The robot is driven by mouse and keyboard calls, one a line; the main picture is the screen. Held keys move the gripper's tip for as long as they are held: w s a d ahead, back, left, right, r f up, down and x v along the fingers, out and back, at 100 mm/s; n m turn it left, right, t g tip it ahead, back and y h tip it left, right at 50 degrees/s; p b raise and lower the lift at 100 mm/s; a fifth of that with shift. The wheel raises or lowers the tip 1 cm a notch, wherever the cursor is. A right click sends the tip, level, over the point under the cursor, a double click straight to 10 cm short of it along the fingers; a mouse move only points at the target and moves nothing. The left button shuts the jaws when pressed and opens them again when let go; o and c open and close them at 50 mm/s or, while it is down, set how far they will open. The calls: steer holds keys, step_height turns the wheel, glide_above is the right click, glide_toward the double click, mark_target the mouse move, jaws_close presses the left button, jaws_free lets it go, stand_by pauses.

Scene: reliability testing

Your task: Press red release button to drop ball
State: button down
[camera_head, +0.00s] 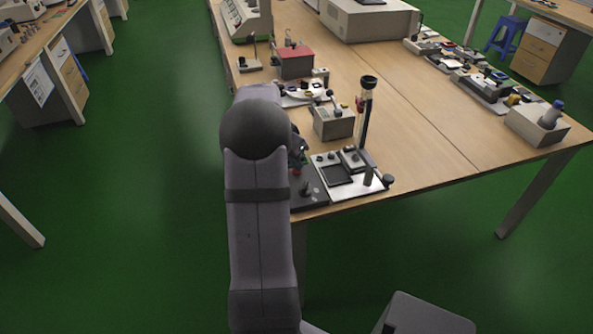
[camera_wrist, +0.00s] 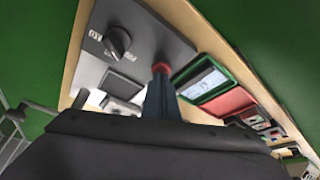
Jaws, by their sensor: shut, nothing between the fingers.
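In the wrist view, the red button (camera_wrist: 162,67) sits on a grey panel (camera_wrist: 150,25) beside a black knob (camera_wrist: 117,41). My gripper (camera_wrist: 160,74) is shut and empty, its slim fingers pointing at the button. The fingertips overlap its near edge in the picture; I cannot tell whether they touch it. In the head view my gripper is mostly hidden behind my arm, at the left of the test device (camera_head: 340,178). A tall dark stand with a black cup (camera_head: 368,81) rises at the back of this device. I cannot make out a ball.
A green-framed display (camera_wrist: 203,80) and a red block (camera_wrist: 228,101) lie right of the fingers in the wrist view. In the head view, a grey box (camera_head: 333,122) and a red-topped box (camera_head: 294,62) stand farther back. The table's (camera_head: 430,130) right middle is clear.

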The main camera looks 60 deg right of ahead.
step_height(320, 180, up, 7)
steer(key=p, duration=0.5)
stand_by(0.4)
stand_by(0.4)
steer(key=w+a+r+n+t+y+p, duration=0.15)
steer(key=w+a+n, duration=0.35)
steer(key=a, duration=0.7)
steer(key=w+a+r+n+p, duration=0.2)
steer(key=w+a+n, duration=0.25)
steer(key=a, duration=0.75)
steer(key=s+a+n+y+p, duration=0.1)
steer(key=s+a+n, duration=0.2)
steer(key=a, duration=0.5)
steer(key=s+a+n+y+p, duration=0.1)
steer(key=s+a+n+p, duration=0.1)
steer(key=a, duration=0.6)
steer(key=s+a+n+y+p, duration=0.1)
steer(key=s+a+n, duration=0.4)
steer(key=a, duration=0.4)
steer(key=shift+r+n, duration=0.2)
steer(key=shift+n, duration=0.55)
